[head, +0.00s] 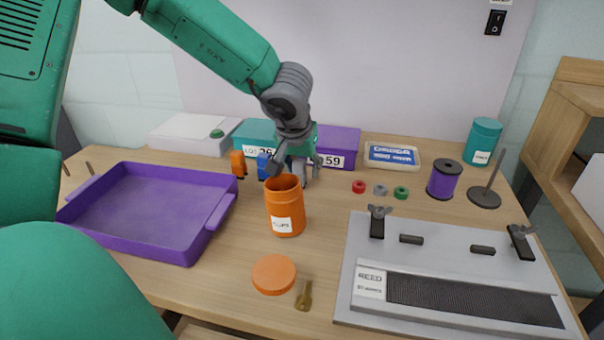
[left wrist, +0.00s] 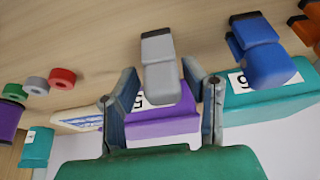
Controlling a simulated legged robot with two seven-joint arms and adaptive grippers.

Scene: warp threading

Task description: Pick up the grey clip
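The grey clip (left wrist: 162,72) shows in the left wrist view, standing between the two fingers of my left gripper (left wrist: 161,75). The fingers are apart on either side of it, with a small gap at the left finger; the right fingertip is very close to it. In the head view my left gripper (head: 300,164) reaches down behind the orange cup, and the clip is hard to tell from the grey fingers. My right gripper is not in view.
A blue clip (left wrist: 262,52) stands beside the grey one, with an orange clip (head: 238,163) beyond. Purple (head: 340,146) and teal (head: 252,136) boxes stand behind. The orange cup (head: 285,208) is in front; a purple tray (head: 150,210) lies left.

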